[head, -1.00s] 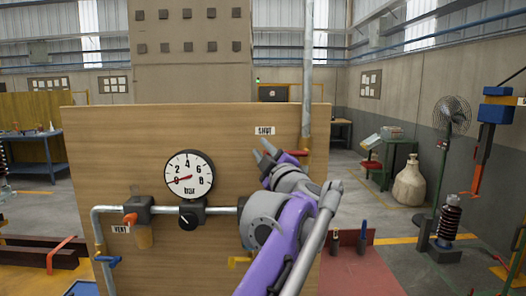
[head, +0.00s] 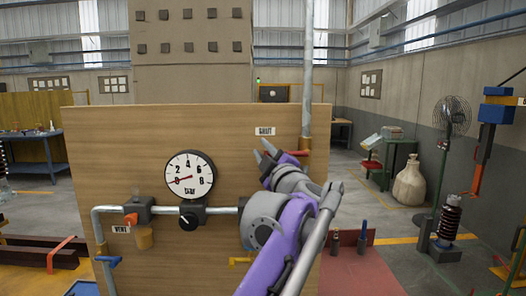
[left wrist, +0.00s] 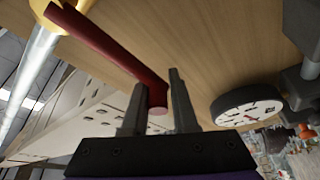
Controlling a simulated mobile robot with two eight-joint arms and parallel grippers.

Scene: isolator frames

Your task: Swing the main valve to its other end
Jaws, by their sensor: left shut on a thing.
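The main valve's red lever (left wrist: 110,50) runs in the left wrist view from a yellow fitting (left wrist: 58,12) at the upper left to its end between my left fingers. My left gripper (left wrist: 157,92) is shut on the lever near its free end. In the head view my left gripper (head: 263,150) is in front of the wooden panel, just below the SHUT label (head: 265,131). A bit of red (head: 299,153) shows beside the pipe (head: 307,90), and my gripper and arm hide most of the lever. My right gripper is not in view.
A round gauge (head: 190,174) on the panel has its red needle near 0. A horizontal pipe with a black knob (head: 188,222) and an orange vent handle (head: 131,220) lies below. A blue handle (head: 108,260) and a yellow handle (head: 240,262) sit lower down.

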